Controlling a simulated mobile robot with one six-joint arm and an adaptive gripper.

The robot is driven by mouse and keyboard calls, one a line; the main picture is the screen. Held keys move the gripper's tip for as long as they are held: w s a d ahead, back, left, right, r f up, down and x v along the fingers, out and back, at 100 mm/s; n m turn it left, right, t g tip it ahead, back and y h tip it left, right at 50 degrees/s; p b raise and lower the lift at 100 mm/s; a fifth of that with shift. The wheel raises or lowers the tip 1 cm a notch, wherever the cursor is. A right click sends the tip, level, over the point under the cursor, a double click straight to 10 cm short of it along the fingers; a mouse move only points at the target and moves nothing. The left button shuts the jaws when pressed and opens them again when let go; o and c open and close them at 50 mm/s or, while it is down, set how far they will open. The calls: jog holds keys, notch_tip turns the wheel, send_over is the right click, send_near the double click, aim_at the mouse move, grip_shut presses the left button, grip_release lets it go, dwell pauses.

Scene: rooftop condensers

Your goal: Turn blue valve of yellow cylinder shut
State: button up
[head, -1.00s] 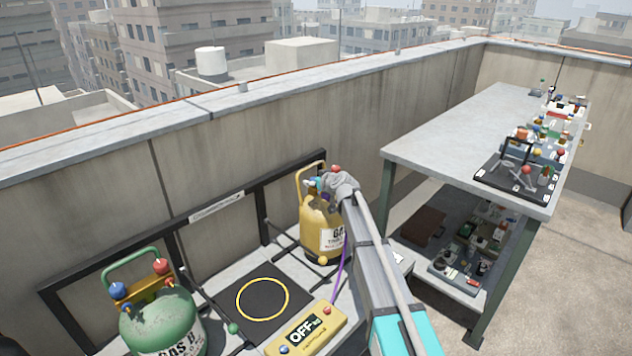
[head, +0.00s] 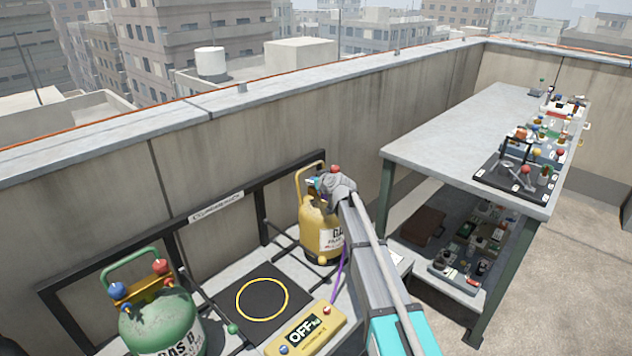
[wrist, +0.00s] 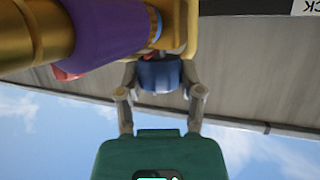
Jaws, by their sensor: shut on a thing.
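The yellow cylinder (head: 314,232) stands upright at the back of the platform, against the dark rail, with a handle frame and valves at its top. In the head view my gripper (head: 322,184) is at the top of this cylinder, and my wrist hides most of the blue valve. A red knob (head: 336,169) shows just above. In the wrist view the blue valve (wrist: 160,74) sits between the two fingers of my gripper (wrist: 160,88), which are shut on it. A purple hose (wrist: 110,35) passes close beside the valve.
A green cylinder (head: 160,318) with blue and red knobs stands at the front left. A cluttered workbench (head: 455,140) stands at the right. The parapet wall (head: 240,130) runs behind.

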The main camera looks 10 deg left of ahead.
jog(key=shift+a+m+t+h, duration=0.1)
jog(key=shift+m+t+h, duration=0.5)
jog(key=shift+m+h, duration=0.95)
jog(key=shift+a+m+t+h, duration=0.1)
jog(key=shift+m+t+h, duration=0.5)
jog(key=shift+m+h, duration=0.95)
jog(key=shift+w+m+h, duration=0.1)
jog(key=shift+m+h, duration=0.4)
jog(key=shift+h, duration=0.4)
jog(key=m+h, duration=0.2)
jog(key=m+g+h, duration=0.1)
jog(key=m+h, duration=0.2)
jog(key=shift+w+a+g+h, duration=0.1)
jog(key=shift+g+h, duration=0.2)
jog(key=m+g+h, duration=0.2)
jog(key=m+h, duration=0.1)
jog(key=shift+m+g, duration=0.3)
jog(key=m+g+h, duration=0.3)
jog(key=shift+w+m+g, duration=0.1)
jog(key=shift+m+g, duration=0.2)
jog(key=shift+m, duration=0.1)
jog(key=m+g, duration=0.3)
jog(key=shift+h, duration=0.4)
jog(key=shift+s+d+m+g, duration=0.15)
jog(key=shift+m+g, duration=0.25)
jog(key=shift+g, duration=0.2)
jog(key=shift+s+d+m+g, duration=0.1)
jog(key=shift+m+g, duration=0.3)
jog(key=shift+g, duration=0.2)
jog(key=shift+s, duration=0.1)
